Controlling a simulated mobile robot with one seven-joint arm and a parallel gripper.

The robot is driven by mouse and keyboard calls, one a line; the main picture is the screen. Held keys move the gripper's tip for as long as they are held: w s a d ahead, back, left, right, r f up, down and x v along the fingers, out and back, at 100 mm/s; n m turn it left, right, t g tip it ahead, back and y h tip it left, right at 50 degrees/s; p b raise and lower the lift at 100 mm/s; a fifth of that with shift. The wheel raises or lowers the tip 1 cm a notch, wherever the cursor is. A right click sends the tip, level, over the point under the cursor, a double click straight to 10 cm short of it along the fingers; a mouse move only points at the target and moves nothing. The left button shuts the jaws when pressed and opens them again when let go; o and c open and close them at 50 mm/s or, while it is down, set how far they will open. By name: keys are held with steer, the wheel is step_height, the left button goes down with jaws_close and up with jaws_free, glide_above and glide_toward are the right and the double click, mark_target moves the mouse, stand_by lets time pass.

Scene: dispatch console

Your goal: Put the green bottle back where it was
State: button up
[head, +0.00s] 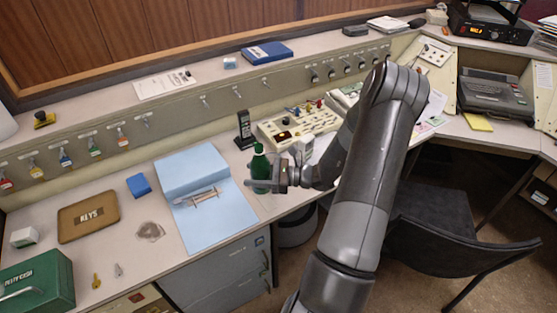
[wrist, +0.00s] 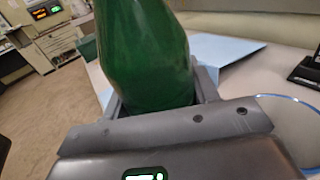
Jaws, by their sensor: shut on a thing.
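The green bottle (head: 260,163) is upright over the desk, to the right of the open light blue binder. My gripper (head: 266,185) is shut on the bottle's lower part. In the wrist view the bottle (wrist: 147,50) fills the middle between my two fingers (wrist: 155,98). Its base is hidden by the gripper, so I cannot tell whether it touches the desk.
The blue binder (head: 232,212) lies left of the bottle. A black handset (head: 244,127) stands behind it, and a beige switch panel (head: 312,126) is behind to the right. A clear disc-like item (wrist: 290,125) shows in the wrist view. A dark chair (head: 440,215) stands at right.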

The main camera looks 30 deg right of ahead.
step_height(320, 180, up, 10)
steer(key=shift+d+r, duration=0.15)
steer(key=shift+r, duration=0.05)
steer(key=s+d+m+t+h, duration=0.2)
steer(key=s+d+m+h, duration=0.1)
steer(key=d, duration=1)
steer(key=s+d+m+t+h, duration=0.2)
steer(key=d+t+h, duration=0.15)
steer(key=d, duration=0.85)
steer(key=s+d+m+t+h, duration=0.2)
steer(key=s+d+m+h, duration=0.15)
steer(key=d, duration=0.95)
steer(key=shift+n+g, duration=0.25)
steer(key=shift+w+a+f, duration=0.6)
steer(key=shift+w+f, duration=1.4)
steer(key=shift+f, duration=0.7)
steer(key=shift+w+a+f, duration=0.6)
steer(key=shift+w+f, duration=1.4)
steer(key=shift+f, duration=0.7)
steer(key=shift+w+a+f, duration=0.6)
steer(key=shift+w+f, duration=1.4)
steer(key=shift+f, duration=0.7)
